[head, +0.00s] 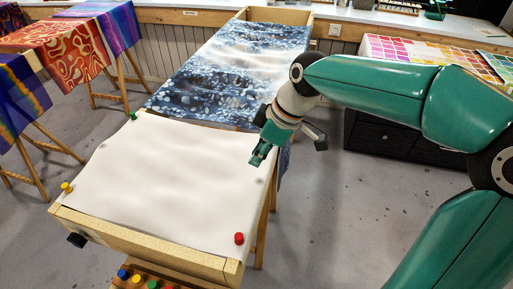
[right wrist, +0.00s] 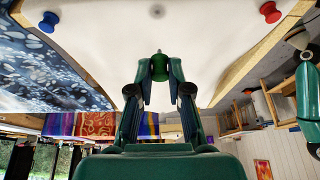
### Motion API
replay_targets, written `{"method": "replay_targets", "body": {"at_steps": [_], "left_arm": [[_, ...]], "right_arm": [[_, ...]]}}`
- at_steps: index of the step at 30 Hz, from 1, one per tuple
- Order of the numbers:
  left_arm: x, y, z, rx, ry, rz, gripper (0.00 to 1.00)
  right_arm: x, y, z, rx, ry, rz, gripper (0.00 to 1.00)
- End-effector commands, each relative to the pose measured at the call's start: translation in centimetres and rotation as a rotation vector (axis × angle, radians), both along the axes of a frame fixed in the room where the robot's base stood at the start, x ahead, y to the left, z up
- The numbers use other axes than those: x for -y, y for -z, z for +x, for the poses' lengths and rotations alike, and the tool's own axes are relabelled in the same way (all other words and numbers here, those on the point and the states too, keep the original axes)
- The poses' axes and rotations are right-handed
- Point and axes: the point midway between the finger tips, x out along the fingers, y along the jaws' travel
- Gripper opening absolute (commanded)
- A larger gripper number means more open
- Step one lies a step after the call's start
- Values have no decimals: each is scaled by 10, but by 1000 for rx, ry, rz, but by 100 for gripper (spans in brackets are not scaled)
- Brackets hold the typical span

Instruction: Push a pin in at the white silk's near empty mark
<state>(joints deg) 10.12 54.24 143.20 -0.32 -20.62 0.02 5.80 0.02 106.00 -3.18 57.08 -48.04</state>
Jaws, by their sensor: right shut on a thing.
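The white silk (head: 165,180) is stretched over a wooden frame. A small grey mark (head: 259,181) shows near its right edge, between the red pin and my right gripper. The mark also shows at the top of the right wrist view (right wrist: 157,11). My right gripper (head: 258,158) is above the silk's right side, just beyond that mark. In the right wrist view its fingers are shut on a green pin (right wrist: 160,67), whose point faces the silk and appears clear of it. Another faint mark (head: 103,145) is on the left edge. My left gripper is not clearly visible.
A red pin (head: 239,238), a yellow pin (head: 66,187) and another green pin (head: 133,116) stand in the silk's edges. A blue pin (right wrist: 48,22) shows in the wrist view. Several pins stand in a wooden rack (head: 145,273) in front. Blue patterned silk (head: 235,75) lies behind.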

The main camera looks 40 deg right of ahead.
Motion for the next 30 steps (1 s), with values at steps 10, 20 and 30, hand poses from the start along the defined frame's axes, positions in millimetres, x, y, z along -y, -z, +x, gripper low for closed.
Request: {"method": "replay_targets", "body": {"at_steps": [10,20,30], "left_arm": [[0,16,0,0,0,0,40],[0,32,0,1,0,0,40],[0,48,0,1,0,0,40]], "right_arm": [[2,21,-1,-1,5,0,4],[2,41,-1,-1,6,0,4],[2,61,-1,-1,6,0,4]]}}
